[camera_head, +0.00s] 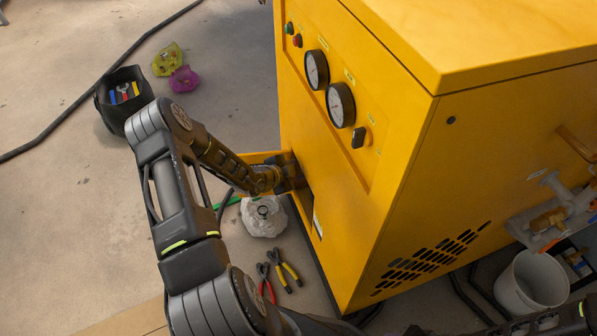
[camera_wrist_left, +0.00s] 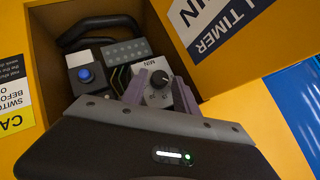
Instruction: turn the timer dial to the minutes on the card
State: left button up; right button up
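The timer dial (camera_wrist_left: 158,80) is a dark round knob on a light grey unit marked MIN, inside a recess of the yellow cabinet, in the left wrist view. A blue and white card (camera_wrist_left: 212,30) at the upper right shows parts of the words TIMER and MIN, cut off by the frame; I see no number on it. My left gripper (camera_wrist_left: 157,92) is open, its two purplish fingers apart in front of the dial, one on each side; contact is unclear. In the head view my left gripper (camera_head: 290,172) is at the cabinet opening, its fingers hidden. My right gripper is not seen.
A blue push button (camera_wrist_left: 87,75) and a grey block (camera_wrist_left: 128,50) sit left of the dial; recess walls are close. The yellow cabinet (camera_head: 400,200) fills the right.

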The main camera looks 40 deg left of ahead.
pick_arm(q)
jog(key=shift+w+f, duration=0.25)
jog(key=shift+w, duration=0.15)
jog(key=shift+c, duration=0.3)
grip_shut()
